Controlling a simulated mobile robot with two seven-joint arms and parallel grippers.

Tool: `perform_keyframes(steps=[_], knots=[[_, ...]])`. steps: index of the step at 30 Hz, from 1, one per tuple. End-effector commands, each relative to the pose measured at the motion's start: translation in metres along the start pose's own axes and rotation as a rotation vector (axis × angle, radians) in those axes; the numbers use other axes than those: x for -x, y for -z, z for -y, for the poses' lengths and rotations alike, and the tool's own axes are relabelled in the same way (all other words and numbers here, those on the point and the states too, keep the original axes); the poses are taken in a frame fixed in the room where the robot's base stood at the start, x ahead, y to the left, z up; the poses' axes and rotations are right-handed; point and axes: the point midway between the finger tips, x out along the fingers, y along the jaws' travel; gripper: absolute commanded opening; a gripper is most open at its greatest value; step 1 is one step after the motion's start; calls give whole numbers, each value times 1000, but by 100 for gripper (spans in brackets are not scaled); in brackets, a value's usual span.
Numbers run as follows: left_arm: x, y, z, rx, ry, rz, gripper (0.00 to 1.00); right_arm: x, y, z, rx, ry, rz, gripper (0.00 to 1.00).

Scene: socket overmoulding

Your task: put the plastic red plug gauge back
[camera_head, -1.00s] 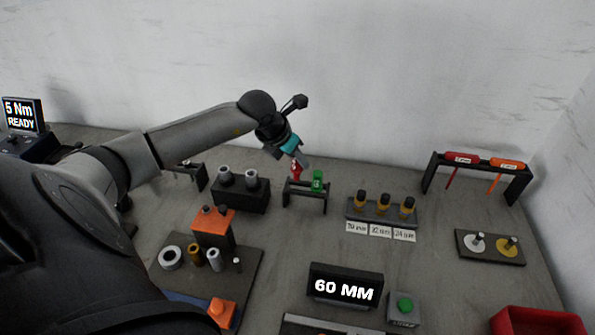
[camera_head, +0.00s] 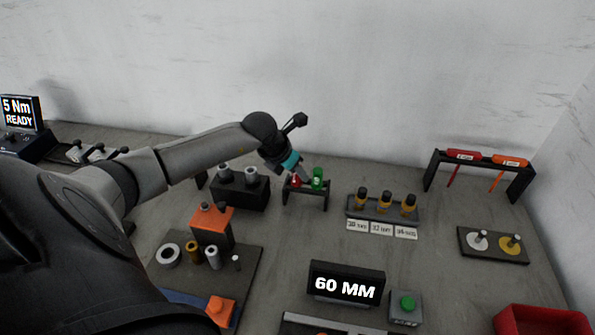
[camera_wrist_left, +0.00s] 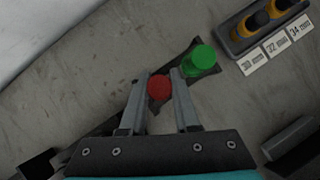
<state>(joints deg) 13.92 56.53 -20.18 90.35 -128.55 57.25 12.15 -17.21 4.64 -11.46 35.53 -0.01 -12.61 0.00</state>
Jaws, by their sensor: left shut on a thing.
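The red plug gauge (camera_head: 296,181) is at the left side of a small black rack (camera_head: 312,201). My left gripper (camera_head: 301,175) comes down on it from the upper left and is shut on it. In the left wrist view the round red top of the gauge (camera_wrist_left: 159,87) sits between the two fingertips. A green plug gauge (camera_head: 318,178) stands in the rack just to the right of the red one. Whether the red gauge is fully seated in the rack cannot be seen. My right gripper is in neither view.
A black block with grey cylinders (camera_head: 239,191) stands left of the rack. A tray of black-and-yellow pieces (camera_head: 383,215) with size labels is to the right. A 60 MM display (camera_head: 346,286) and a green button box (camera_head: 405,308) are nearer the front.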

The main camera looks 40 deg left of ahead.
Motion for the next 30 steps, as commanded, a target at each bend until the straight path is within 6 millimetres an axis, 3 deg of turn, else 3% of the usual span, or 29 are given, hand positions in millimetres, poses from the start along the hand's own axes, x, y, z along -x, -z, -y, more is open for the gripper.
perform_keyframes(steps=[1,2,4,17,30], knots=[[-2,1,0,0,0,1,0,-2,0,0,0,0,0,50],[-1,0,0,0,0,0,33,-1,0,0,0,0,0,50],[-1,0,0,0,0,0,41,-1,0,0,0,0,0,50],[8,-5,0,0,0,1,42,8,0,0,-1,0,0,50],[82,-5,-2,-4,-5,-2,42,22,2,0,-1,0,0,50]])
